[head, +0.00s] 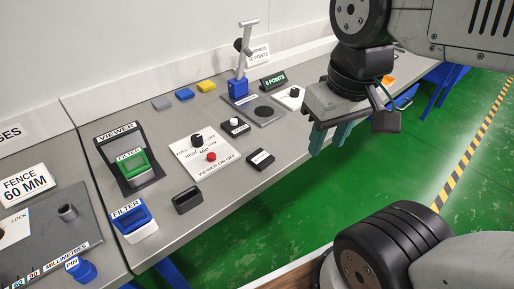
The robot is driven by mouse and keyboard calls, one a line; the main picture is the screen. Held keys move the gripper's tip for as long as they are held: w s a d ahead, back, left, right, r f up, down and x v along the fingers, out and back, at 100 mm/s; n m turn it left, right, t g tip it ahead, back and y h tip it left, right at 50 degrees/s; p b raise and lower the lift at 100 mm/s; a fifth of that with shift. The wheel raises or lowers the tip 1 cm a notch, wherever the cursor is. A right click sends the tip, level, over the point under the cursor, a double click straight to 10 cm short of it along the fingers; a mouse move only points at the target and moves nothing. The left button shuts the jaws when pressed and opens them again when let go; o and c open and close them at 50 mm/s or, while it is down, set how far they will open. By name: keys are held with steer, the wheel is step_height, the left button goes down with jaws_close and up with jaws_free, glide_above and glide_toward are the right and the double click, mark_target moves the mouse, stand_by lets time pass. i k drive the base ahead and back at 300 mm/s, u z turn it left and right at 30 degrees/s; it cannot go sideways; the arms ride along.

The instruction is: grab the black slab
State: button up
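A small black slab (187,200) lies on the grey bench, between the blue block marked FILTER and the white viewer control plate. My gripper (330,138) hangs at the upper right, beyond the bench's front edge in the picture, well apart from both. Its two teal fingers point down with a gap between them, and nothing shows in the gap.
The grey bench (225,105) carries a viewer with a green FILTED block (132,163), a blue FILTER block (133,218), a control plate with knobs (203,155) and a blue-based lever press (238,87). Green floor (380,175) lies open in front.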

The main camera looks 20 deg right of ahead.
mark_target(260, 159)
steer(key=z, duration=1.55)
steer(key=k, duration=1)
steer(key=u, duration=1.95)
steer(key=i, duration=0.45)
steer(key=z, duration=0.05)
